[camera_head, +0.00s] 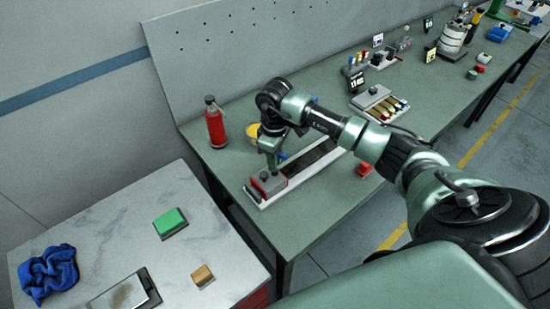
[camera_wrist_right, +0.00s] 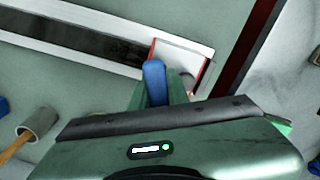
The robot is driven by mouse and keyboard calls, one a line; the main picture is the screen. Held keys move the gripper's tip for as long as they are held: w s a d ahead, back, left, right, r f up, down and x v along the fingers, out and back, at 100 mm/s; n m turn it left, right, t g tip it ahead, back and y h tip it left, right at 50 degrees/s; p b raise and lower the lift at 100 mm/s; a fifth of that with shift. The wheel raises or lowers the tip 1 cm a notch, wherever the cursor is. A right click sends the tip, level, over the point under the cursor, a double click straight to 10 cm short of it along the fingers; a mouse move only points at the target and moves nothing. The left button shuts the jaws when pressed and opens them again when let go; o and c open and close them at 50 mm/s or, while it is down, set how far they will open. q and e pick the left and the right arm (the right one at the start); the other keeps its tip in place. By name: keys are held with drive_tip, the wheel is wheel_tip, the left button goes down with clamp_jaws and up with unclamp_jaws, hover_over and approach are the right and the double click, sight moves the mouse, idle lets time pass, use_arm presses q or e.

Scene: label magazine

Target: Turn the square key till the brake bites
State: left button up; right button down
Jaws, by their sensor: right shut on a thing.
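The label magazine, a long white-rimmed tray with a dark strip (camera_head: 314,160), lies along the front of the green bench. A red and grey block (camera_head: 267,184) sits at its near left end. My right gripper (camera_head: 271,168) points down just over that end. In the right wrist view a blue piece (camera_wrist_right: 153,80) stands between the fingers, and the gripper is shut on it. It looks like the handle of the square key. The red-edged block (camera_wrist_right: 180,54) is just beyond it. The key's lower end and its seat are hidden. My left gripper is not in view.
A red bottle (camera_head: 216,125) stands behind the magazine's left end. A yellow item (camera_head: 253,133) is partly hidden behind my arm. A small red block (camera_head: 364,169) lies near the front edge. A mallet (camera_wrist_right: 38,122) shows at lower left in the wrist view.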

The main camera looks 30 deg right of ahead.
drive_tip(key=shift+s+f+p, duration=0.1)
drive_tip(key=shift+s+p, duration=0.05)
drive_tip(key=shift+p, duration=0.75)
drive_tip(key=shift+a+f+m, duration=0.1)
drive_tip(key=shift+a+m, duration=0.15)
drive_tip(key=shift+m, duration=0.15)
drive_tip(key=shift+d+m, duration=0.15)
drive_tip(key=shift+m, duration=0.65)
drive_tip(key=c, duration=1.3)
unclamp_jaws()
drive_tip(key=shift+d, duration=0.1)
drive_tip(key=shift+w, duration=0.2)
